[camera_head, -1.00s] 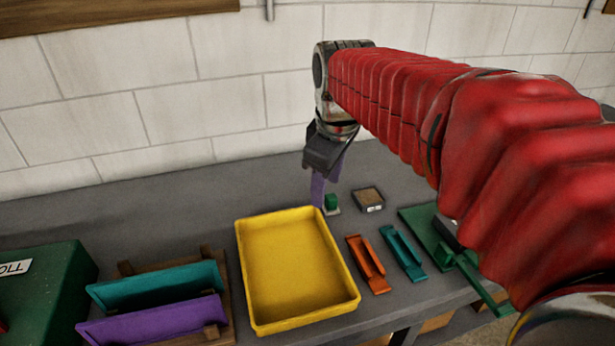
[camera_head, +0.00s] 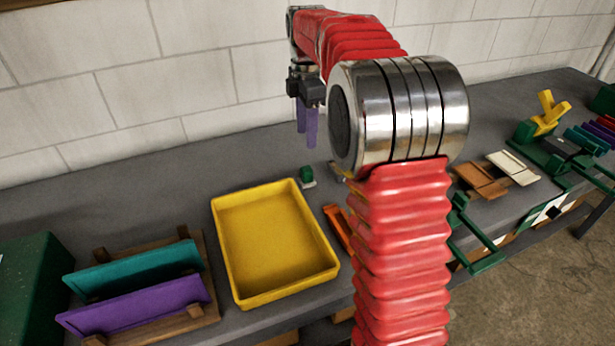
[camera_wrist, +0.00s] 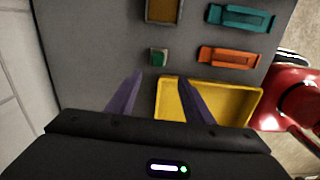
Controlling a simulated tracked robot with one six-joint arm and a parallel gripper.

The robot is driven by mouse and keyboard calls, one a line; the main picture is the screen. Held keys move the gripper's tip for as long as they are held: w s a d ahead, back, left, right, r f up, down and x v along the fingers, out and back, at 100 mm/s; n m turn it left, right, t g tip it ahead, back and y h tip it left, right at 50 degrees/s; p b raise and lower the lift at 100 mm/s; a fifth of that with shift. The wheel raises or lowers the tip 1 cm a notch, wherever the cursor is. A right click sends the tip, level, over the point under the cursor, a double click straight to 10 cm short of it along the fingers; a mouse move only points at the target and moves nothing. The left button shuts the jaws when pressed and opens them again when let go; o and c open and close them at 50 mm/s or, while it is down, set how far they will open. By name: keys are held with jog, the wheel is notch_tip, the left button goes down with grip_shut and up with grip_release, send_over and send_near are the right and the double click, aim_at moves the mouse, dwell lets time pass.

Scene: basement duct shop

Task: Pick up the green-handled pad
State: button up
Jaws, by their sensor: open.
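The green-handled pad (camera_head: 307,176) is a small block with a green top on a pale base. It stands on the grey bench just behind the right back corner of the yellow tray. In the wrist view the pad (camera_wrist: 158,57) lies ahead of the fingertips, slightly right of the middle between them. My gripper (camera_head: 307,140) has two purple fingers pointing down and is above the bench, behind and above the pad, apart from it. In the wrist view my gripper (camera_wrist: 160,78) is open with nothing between its fingers.
The yellow tray (camera_head: 232,256) is empty. A wooden rack with teal (camera_head: 133,268) and purple (camera_head: 135,306) boards stands left of it. Orange (camera_wrist: 228,58) and teal (camera_wrist: 240,17) holders and a brown-topped block (camera_wrist: 163,10) lie near the pad. A green fixture stands at right.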

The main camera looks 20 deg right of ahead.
aim_at(306, 168)
jog(key=shift+w+d+f+n, duration=0.2)
jog(key=shift+w+f+n, duration=0.1)
jog(key=shift+w, duration=0.05)
jog(key=shift+f, duration=0.1)
jog(key=shift+f, duration=4.2)
jog(key=shift+f, duration=0.1)
jog(key=shift+a+f, duration=0.1)
jog(key=shift+f, duration=2.4)
jog(key=shift+c, duration=0.4)
jog(key=c, duration=1)
